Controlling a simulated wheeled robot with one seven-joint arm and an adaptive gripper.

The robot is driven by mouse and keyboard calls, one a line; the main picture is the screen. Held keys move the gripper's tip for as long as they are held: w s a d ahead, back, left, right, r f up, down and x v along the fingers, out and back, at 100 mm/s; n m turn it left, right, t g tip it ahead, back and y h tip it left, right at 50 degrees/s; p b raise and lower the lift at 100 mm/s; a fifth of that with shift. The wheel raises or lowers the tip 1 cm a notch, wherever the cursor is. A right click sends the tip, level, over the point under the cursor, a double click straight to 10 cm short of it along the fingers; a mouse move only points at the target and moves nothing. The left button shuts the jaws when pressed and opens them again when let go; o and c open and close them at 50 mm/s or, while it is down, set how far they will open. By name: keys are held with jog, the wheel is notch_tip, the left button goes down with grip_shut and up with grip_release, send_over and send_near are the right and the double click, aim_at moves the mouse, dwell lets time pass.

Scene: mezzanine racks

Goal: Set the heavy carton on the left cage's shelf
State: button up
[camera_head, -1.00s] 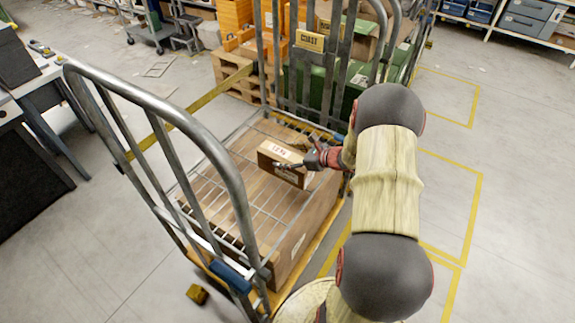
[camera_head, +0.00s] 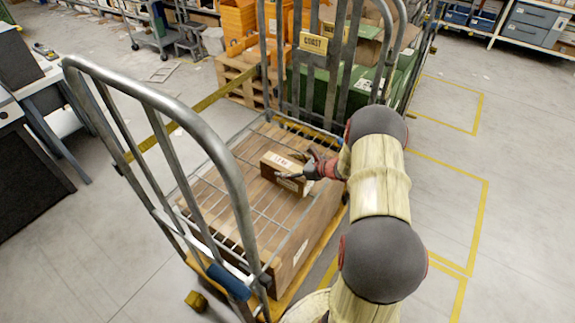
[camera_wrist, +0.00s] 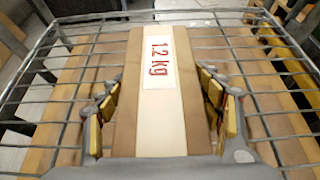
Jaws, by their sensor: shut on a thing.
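A brown carton (camera_head: 282,177) with a pale strip and a white label lies at the wire shelf of the left cage. In the wrist view the carton (camera_wrist: 160,125) shows the red text "1.2 kg". My gripper (camera_head: 302,174) is shut on the carton, with a finger pad on each of its long sides (camera_wrist: 160,108). The left cage (camera_head: 205,145) has tubular grey ends, and its wire shelf (camera_head: 222,190) spreads under and around the carton. I cannot tell whether the carton's underside touches the wires.
A large brown box (camera_head: 290,258) fills the cage below the wire shelf. A second cage with a "COAST" sign (camera_head: 313,42) and green crates (camera_head: 330,95) stands behind. A desk (camera_head: 30,85) is at the left. The floor at the right is clear, with yellow lines.

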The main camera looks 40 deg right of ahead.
jog(key=shift+w+r, duration=0.1)
jog(key=o, duration=2.1)
jog(key=shift+s+r, duration=0.15)
jog(key=shift+s, duration=0.1)
jog(key=p+v, duration=0.2)
jog(key=v, duration=0.9)
jog(key=shift+d+p, duration=0.1)
jog(key=shift+p, duration=0.25)
jog(key=shift+s+r, duration=0.1)
jog(key=shift+s, duration=0.25)
